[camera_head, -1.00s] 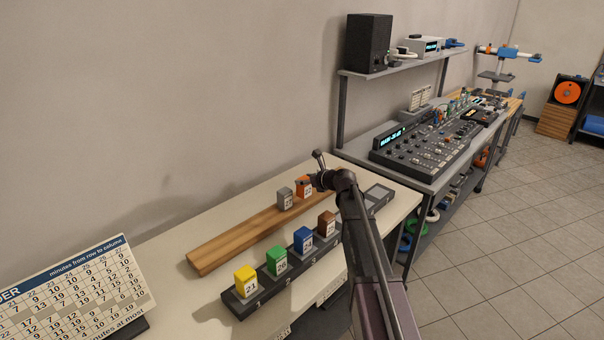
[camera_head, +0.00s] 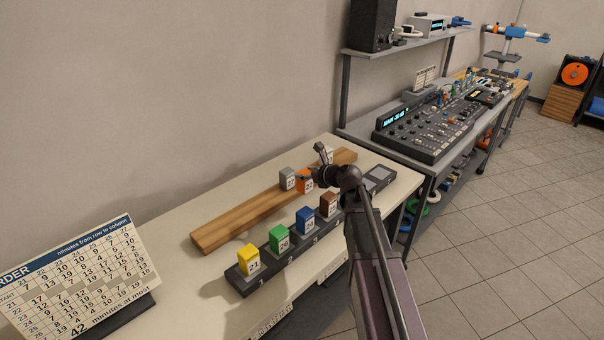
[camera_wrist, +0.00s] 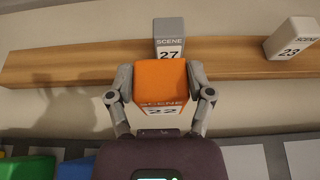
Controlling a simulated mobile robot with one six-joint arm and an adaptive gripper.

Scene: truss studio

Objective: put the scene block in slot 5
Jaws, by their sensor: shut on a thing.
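The orange scene block (camera_head: 305,184), marked 22, is between the fingers of my gripper (camera_head: 316,176). In the wrist view the fingers (camera_wrist: 160,85) are shut on the sides of the orange block (camera_wrist: 160,80), which appears just in front of the plank; its height is hard to judge. The dark slot rack (camera_head: 243,288) holds yellow (camera_head: 249,259), green (camera_head: 279,237), blue (camera_head: 305,218) and brown (camera_head: 328,204) blocks from the left. An empty pale pad (camera_head: 379,173) shows at its right end. My arm hides the rack just right of the brown block.
A wooden plank (camera_head: 225,228) lies behind the rack. A grey block (camera_head: 288,178), marked 27, stands on it close behind the orange one; a white block (camera_wrist: 291,39), marked 23, stands farther right. An order board (camera_head: 85,275) stands at the left. A mixing desk (camera_head: 440,125) is beyond.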

